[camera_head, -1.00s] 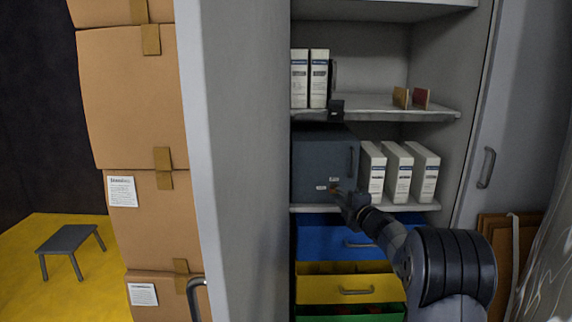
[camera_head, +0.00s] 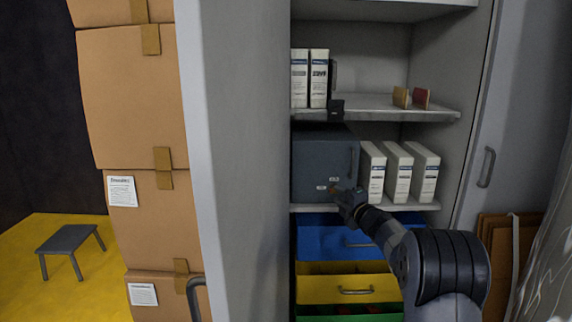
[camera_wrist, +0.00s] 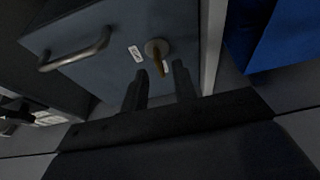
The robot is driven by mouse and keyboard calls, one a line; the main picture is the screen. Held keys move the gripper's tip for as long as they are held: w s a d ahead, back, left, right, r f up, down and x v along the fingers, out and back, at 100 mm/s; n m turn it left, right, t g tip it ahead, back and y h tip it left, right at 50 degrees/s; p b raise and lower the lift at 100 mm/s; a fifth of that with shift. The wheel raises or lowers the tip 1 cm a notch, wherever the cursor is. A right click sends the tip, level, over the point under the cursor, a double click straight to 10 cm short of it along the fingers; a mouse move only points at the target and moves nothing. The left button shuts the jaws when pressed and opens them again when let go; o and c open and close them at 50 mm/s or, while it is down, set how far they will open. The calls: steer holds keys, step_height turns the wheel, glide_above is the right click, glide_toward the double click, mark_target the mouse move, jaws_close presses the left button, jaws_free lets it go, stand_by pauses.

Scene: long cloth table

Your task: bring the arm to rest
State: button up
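My gripper (camera_head: 347,197) is in front of the lower right part of a dark grey-blue box on the cabinet's middle shelf. In the wrist view my gripper (camera_wrist: 159,82) is open, with two dark fingers apart and nothing between them. A brass-coloured key (camera_wrist: 158,58) sits in a round lock just beyond the fingertips; I cannot tell whether a finger touches it. The key shows as a small reddish spot in the head view (camera_head: 333,189). The box (camera_head: 315,160) is shut, with a handle (camera_wrist: 76,52) and small white labels. My arm reaches in from the lower right.
White binders (camera_head: 397,172) stand right of the box. Blue (camera_head: 325,238), yellow (camera_head: 335,289) and green drawers lie below my gripper. The upper shelf (camera_head: 385,106) holds binders and small blocks. A cabinet door (camera_head: 240,160) stands at left, beside stacked cartons (camera_head: 130,100).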

steer(key=shift+w+a+f+m+b, duration=0.25)
steer(key=shift+w+b, duration=0.15)
steer(key=shift+w, duration=0.15)
steer(key=shift+w+a+f+m+b, duration=0.1)
steer(key=shift+w+a+m+b, duration=0.15)
steer(key=shift+w+b, duration=0.25)
steer(key=shift+m+t+b, duration=0.6)
steer(key=shift+m+b, duration=0.1)
steer(key=shift+m, duration=0.3)
steer(key=m+t+b, duration=0.1)
steer(key=m, duration=0.2)
steer(key=m+t+h+b, duration=0.1)
steer(key=m+b, duration=0.1)
steer(key=m, duration=0.2)
steer(key=shift+r+t, duration=0.1)
steer(key=shift+t, duration=0.2)
steer(key=m+h, duration=0.2)
steer(key=m, duration=0.2)
steer(key=m+t+h+p, duration=0.1)
steer(key=m+h, duration=0.1)
steer(key=m, duration=0.2)
steer(key=m+t+h+p, duration=0.1)
steer(key=m+h, duration=0.1)
steer(key=m, duration=0.2)
steer(key=shift+a+r, duration=0.1)
steer(key=shift+m, duration=0.3)
